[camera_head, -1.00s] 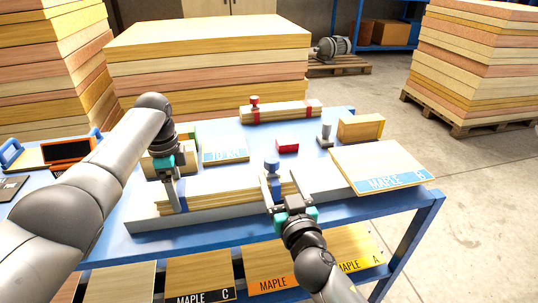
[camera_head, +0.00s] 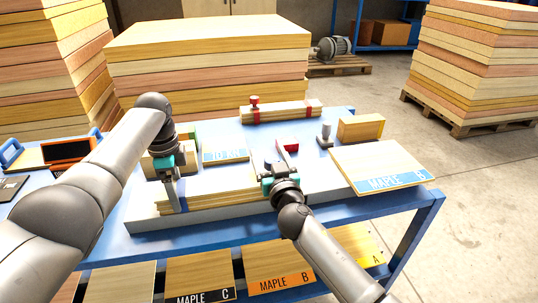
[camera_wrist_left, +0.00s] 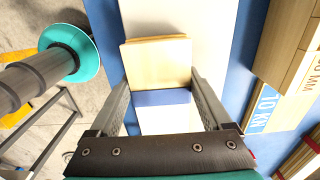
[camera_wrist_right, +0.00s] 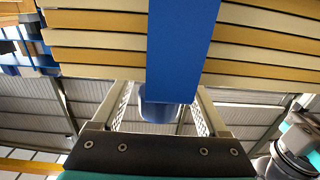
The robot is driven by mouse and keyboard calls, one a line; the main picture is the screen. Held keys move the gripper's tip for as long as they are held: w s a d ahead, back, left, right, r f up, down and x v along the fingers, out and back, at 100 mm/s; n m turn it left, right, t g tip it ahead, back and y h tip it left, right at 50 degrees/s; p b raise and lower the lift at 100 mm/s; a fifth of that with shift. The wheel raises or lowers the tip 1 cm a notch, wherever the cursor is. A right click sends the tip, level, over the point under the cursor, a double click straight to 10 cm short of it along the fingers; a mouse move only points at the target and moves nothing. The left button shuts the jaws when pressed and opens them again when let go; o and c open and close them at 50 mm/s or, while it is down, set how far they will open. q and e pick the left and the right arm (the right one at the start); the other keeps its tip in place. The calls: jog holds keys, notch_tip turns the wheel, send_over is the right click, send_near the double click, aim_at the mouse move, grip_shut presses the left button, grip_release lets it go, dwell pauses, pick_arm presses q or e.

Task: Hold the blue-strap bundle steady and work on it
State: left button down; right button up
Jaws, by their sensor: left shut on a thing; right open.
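The blue-strap bundle (camera_head: 235,192) is a long stack of thin pale sheets lying by a grey rail on the blue bench. My left gripper (camera_head: 174,190) is shut on its left end. The left wrist view shows that end and a blue strap (camera_wrist_left: 160,97) between the fingers. My right gripper (camera_head: 276,155) is open above the bundle's right part, partly hiding it. The right wrist view shows a blue knob (camera_wrist_right: 166,104) between the open fingers, with apparent space on both sides. Beside it a blue strap (camera_wrist_right: 180,45) crosses the layered sheets.
Behind lie a red-strap bundle (camera_head: 283,112), a red block (camera_head: 291,145), a grey post (camera_head: 325,134) and a wooden box (camera_head: 360,128). A labelled maple board (camera_head: 380,160) overhangs the bench at right. A 10 KN plate (camera_head: 224,156) lies behind the blue-strap bundle.

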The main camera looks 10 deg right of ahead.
jog(key=shift+c, duration=0.3)
grip_shut()
dwell(0.3)
jog(key=shift+y, duration=0.3)
jog(key=n+y, duration=0.2)
jog(key=y, duration=0.1)
jog(key=a+n+g+y, duration=0.1)
jog(key=n+y, duration=0.1)
jog(key=y, duration=0.1)
jog(key=shift+s+n, duration=0.1)
jog(key=shift+n, duration=0.2)
jog(key=shift+s+a+n+g+y, duration=0.2)
jog(key=shift+n+g+y, duration=0.55)
jog(key=shift+y, duration=0.25)
jog(key=shift+s+a+n+g+y, duration=0.1)
jog(key=shift+a+n+g+y, duration=0.15)
jog(key=shift+n+g+y, duration=0.6)
jog(key=shift+s+a+n+g+y, duration=0.1)
jog(key=shift+a+n+g+y, duration=0.1)
jog(key=shift+n+g+y, duration=0.7)
jog(key=shift+y, duration=0.35)
jog(key=shift+o, duration=0.3)
grip_release()
jog(key=shift+m+t, duration=0.3)
